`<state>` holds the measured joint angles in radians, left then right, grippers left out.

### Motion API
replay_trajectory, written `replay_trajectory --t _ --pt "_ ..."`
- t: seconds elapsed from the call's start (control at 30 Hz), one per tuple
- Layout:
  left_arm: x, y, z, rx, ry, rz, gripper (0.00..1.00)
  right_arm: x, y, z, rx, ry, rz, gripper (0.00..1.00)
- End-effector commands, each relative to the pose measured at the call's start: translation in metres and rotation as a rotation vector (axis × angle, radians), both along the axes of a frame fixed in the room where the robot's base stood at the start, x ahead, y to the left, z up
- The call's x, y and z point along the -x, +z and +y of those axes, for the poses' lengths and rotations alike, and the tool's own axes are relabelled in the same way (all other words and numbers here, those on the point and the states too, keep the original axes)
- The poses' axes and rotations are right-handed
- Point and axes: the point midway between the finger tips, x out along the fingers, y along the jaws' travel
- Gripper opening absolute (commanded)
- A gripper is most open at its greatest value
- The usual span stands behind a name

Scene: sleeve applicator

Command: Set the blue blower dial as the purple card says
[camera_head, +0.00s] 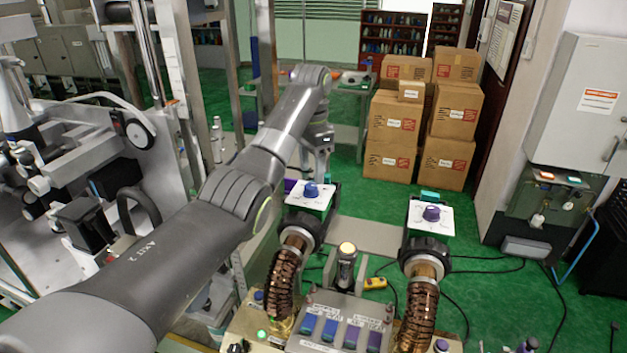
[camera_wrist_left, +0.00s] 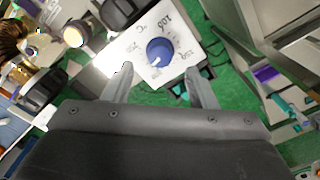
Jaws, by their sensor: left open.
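The blue blower dial (camera_head: 311,190) sits on a white plate on the left blower. In the left wrist view the dial (camera_wrist_left: 160,52) is between and just beyond my fingertips, with printed numbers and °C around it; a light mark on it points to the lower left. My left gripper (camera_wrist_left: 158,84) is open and empty, fingers either side of the dial, apart from it. In the head view it hangs above the dial, its fingers hard to make out. A purple piece (camera_head: 290,185) shows beside the dial plate, partly hidden; I cannot tell if it is the card. No card text is readable.
A second blower to the right carries a purple dial (camera_head: 431,212). A round lamp (camera_head: 347,249) stands between the blowers, above a panel (camera_head: 320,343) with blue and purple switches. Cardboard boxes (camera_head: 395,120) are stacked behind. My left arm covers much of the left side.

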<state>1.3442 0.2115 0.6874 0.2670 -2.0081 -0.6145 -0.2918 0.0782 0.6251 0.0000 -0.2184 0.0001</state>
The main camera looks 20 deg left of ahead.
Motion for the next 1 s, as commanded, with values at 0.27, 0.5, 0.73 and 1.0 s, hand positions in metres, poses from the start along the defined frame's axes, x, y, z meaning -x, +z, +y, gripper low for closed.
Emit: replay_trajectory --t 0.27,0.5,0.73,1.0 --pt "0.005 -0.036 0.003 0.000 -0.004 0.000 0.52 0.006 0.000 0.000 0.000 -0.002 0.009 0.36" --pt "0.006 -0.043 0.003 0.000 -0.005 0.000 0.52 0.011 0.000 -0.001 0.001 -0.003 0.017 0.36" --pt "0.006 -0.043 0.003 0.000 -0.005 0.000 0.43 0.012 -0.001 -0.001 0.001 -0.003 0.019 0.36" --pt "0.006 -0.043 0.003 -0.001 -0.005 -0.001 0.07 0.012 -0.001 -0.001 0.001 -0.003 0.019 0.36"
